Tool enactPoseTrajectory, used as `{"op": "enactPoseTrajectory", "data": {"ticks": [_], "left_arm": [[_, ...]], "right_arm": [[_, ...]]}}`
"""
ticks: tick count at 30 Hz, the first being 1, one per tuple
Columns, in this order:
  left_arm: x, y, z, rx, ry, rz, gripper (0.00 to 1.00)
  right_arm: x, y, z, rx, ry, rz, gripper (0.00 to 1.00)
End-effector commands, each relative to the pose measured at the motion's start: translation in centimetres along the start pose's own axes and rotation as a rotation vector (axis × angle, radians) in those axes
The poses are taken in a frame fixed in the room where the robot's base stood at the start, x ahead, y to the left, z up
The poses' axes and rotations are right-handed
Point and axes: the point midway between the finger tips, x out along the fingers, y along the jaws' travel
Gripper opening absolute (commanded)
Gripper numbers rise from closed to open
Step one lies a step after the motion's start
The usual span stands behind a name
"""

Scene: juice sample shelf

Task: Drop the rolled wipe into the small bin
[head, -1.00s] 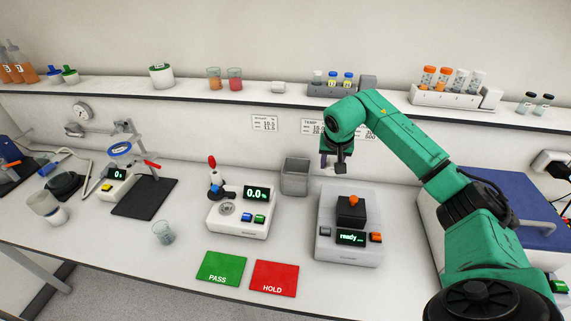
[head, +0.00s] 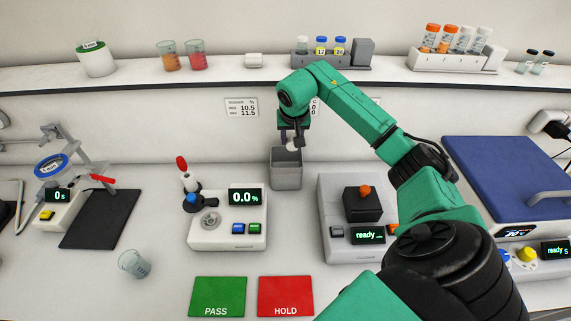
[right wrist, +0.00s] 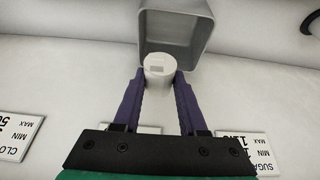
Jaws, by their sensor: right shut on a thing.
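The rolled wipe (right wrist: 159,69) is a small white cylinder between the fingertips of my right gripper (right wrist: 159,84) in the right wrist view. My right gripper (head: 292,141) is shut on it. In the head view the wipe (head: 292,145) shows as a small white patch at the fingertips, just above the small bin. The small grey bin (head: 286,175) stands on the bench against the back wall, its opening facing up. In the right wrist view the bin (right wrist: 176,44) lies right beyond the wipe. My left gripper is not in view.
A white meter reading 0.0 (head: 228,222) stands left of the bin and a grey device reading ready (head: 340,248) stands to its right. A shelf (head: 200,78) with samples runs above. Green PASS (head: 218,296) and red HOLD (head: 285,295) mats lie in front.

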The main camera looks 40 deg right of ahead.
Motion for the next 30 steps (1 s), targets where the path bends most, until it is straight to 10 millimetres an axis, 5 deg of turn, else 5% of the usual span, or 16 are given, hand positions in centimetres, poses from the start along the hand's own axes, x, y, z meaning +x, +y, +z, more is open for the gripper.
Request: {"op": "enactPoseTrajectory", "data": {"ticks": [4, 5, 7, 13, 20, 30], "left_arm": [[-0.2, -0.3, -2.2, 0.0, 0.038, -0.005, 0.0], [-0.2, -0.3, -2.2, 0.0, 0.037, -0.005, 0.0], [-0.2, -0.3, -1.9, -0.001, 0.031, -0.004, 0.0], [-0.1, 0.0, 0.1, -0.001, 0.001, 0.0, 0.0], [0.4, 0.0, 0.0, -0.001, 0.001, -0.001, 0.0], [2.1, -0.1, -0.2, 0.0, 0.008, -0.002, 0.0]], "right_arm": [[-0.1, 0.0, -0.1, 0.0, 0.001, 0.0, 0.0], [-0.1, 0.0, -0.1, 0.0, 0.001, 0.0, 0.53], [-0.1, 0.0, -0.1, 0.0, 0.001, 0.0, 0.76], [-0.1, 0.0, -0.1, 0.0, 0.001, 0.001, 0.76], [-1.3, 0.0, -0.2, 0.001, 0.005, 0.0, 0.76], [-11.0, 0.0, -0.1, 0.001, 0.009, -0.004, 0.76]]}}
